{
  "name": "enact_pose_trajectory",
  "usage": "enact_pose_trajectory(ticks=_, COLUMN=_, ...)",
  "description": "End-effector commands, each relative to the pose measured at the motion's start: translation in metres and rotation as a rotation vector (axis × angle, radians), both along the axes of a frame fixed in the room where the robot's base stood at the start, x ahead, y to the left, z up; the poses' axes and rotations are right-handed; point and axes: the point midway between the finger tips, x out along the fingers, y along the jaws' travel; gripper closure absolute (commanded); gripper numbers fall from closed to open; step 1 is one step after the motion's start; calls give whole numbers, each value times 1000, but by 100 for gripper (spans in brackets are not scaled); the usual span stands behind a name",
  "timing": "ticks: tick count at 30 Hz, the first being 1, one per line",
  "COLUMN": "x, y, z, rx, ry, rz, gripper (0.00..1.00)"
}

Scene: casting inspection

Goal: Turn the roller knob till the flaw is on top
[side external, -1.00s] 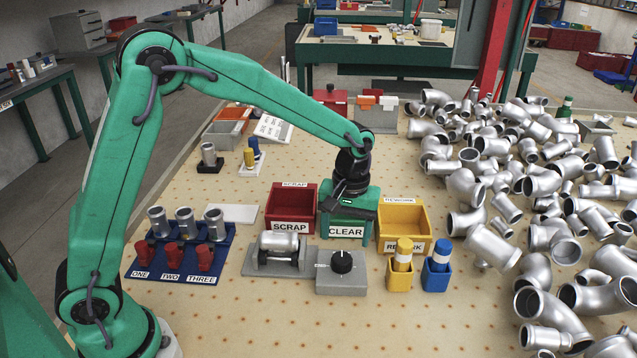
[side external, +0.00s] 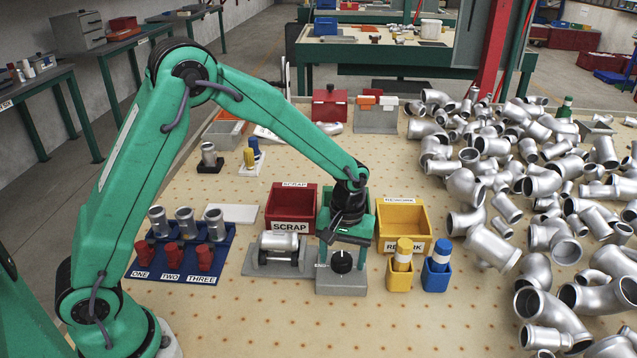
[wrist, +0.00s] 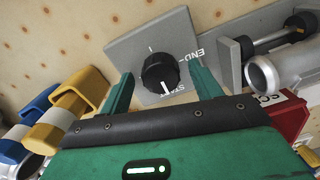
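The black roller knob (side external: 341,262) sits on a grey box; its white pointer and the labels "END" and "START" show in the wrist view (wrist: 160,73). The pointer is toward the START side. The silver casting (side external: 279,241) lies on the roller stand (side external: 262,262) left of the knob, partly visible in the wrist view (wrist: 265,75). I cannot make out a flaw on it. My gripper (side external: 343,243) is just above and behind the knob, pointing down. In the wrist view its fingers (wrist: 160,80) are apart on either side of the knob, with nothing held.
The red SCRAP bin (side external: 291,228) and yellow REWORK bin (side external: 405,246) flank my gripper. Yellow (side external: 400,282) and blue (side external: 436,281) marker holders stand right of the knob box. A blue rack (side external: 176,271) of castings is at left. A pile of pipe fittings covers the right. The table front is clear.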

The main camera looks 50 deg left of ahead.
Motion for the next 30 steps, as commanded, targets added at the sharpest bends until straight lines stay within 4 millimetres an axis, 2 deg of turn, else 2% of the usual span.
enact_pose_trajectory(ticks=1, x=0, y=0, z=0, rx=0, ry=0, rz=0, gripper=46)
enact_pose_trajectory(ticks=6, x=0, y=0, z=0, rx=0, ry=-1, rz=0, gripper=79)
enact_pose_trajectory(ticks=7, x=0, y=0, z=0, rx=0, ry=-1, rz=0, gripper=81)
enact_pose_trajectory(ticks=20, x=1, y=-1, z=1, rx=-3, ry=-5, rz=-65, gripper=81)
enact_pose_trajectory(ticks=30, x=1, y=-2, z=1, rx=-11, ry=-17, rz=-284, gripper=81)
